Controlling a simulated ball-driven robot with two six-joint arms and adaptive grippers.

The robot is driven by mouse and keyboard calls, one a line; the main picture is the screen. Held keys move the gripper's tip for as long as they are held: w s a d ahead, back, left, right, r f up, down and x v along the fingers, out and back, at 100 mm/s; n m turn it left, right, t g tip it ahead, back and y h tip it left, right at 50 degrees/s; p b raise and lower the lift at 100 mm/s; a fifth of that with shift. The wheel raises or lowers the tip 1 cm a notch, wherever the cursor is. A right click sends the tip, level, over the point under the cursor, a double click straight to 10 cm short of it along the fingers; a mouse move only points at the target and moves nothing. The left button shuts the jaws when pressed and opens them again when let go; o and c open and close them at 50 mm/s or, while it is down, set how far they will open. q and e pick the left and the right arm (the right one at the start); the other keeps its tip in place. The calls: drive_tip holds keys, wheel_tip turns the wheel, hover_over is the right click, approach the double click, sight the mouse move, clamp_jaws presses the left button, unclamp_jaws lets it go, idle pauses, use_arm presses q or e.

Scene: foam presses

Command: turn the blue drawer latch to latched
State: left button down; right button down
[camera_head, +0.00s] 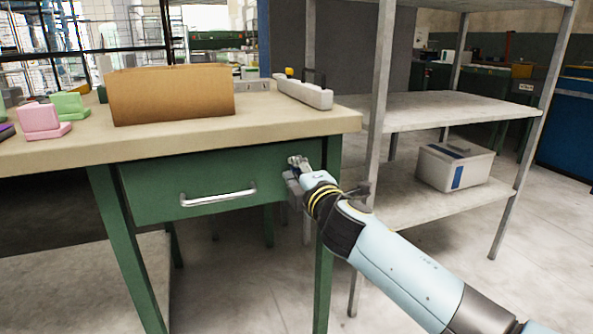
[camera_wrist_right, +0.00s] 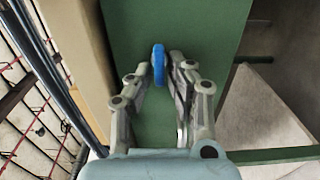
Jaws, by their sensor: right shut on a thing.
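The blue latch (camera_wrist_right: 158,64) is an upright blue bar in the right wrist view, set against the green face of the workbench. My right gripper (camera_wrist_right: 160,72) is shut on it, with a finger on each side. In the head view my right gripper (camera_head: 296,165) is at the right end of the green drawer (camera_head: 190,190), just under the tabletop edge. The latch is hidden behind the gripper there. The drawer looks closed and has a silver bar handle (camera_head: 218,198). My left gripper is not in view.
The worktable top (camera_head: 200,133) carries a brown cardboard box (camera_head: 170,95), a power strip (camera_head: 304,92), and pink (camera_head: 40,120) and green (camera_head: 70,104) blocks at the left.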

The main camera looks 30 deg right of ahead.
drive_tip(key=c, duration=1.4)
unclamp_jaws()
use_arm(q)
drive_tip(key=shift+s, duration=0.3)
use_arm(e)
drive_tip(key=v, duration=1.2)
